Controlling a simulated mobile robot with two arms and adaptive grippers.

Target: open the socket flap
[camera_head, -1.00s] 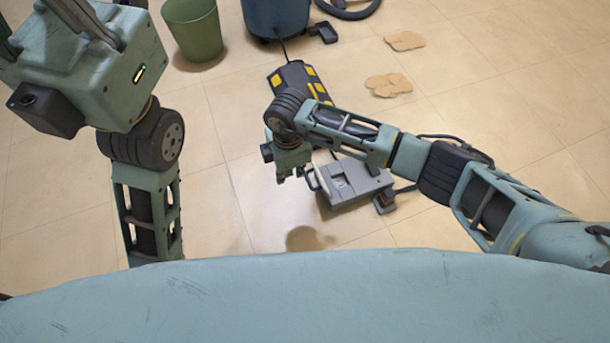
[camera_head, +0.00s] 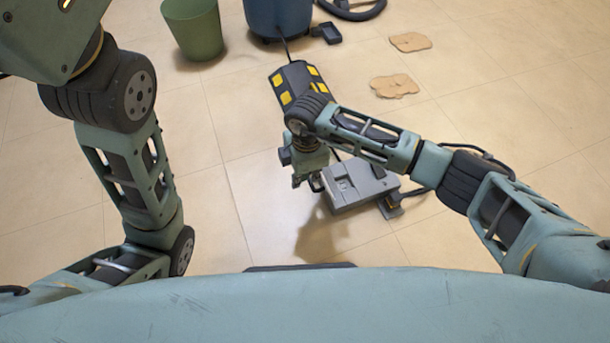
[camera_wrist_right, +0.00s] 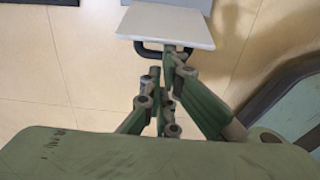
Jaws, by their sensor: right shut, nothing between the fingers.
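A grey socket box (camera_head: 372,192) lies on the tiled floor in the middle of the head view, with a recessed panel on its top left part. My right gripper (camera_head: 307,184) is at the box's left end, fingers pointing down, close to a dark handle-like loop there. In the right wrist view, a pale flat plate (camera_wrist_right: 165,24) with a dark bar handle (camera_wrist_right: 150,49) lies ahead of the right fingertips (camera_wrist_right: 167,58). The fingers are shut and empty. Whether they touch the handle, and whether the flap stands open, I cannot tell. My left gripper is out of view.
A black and yellow cable protector (camera_head: 299,84) lies behind my right wrist. A green bin (camera_head: 194,28) and a blue container (camera_head: 276,18) stand at the back. Flat tan pieces (camera_head: 394,86) lie at the right. Floor left of the box is clear.

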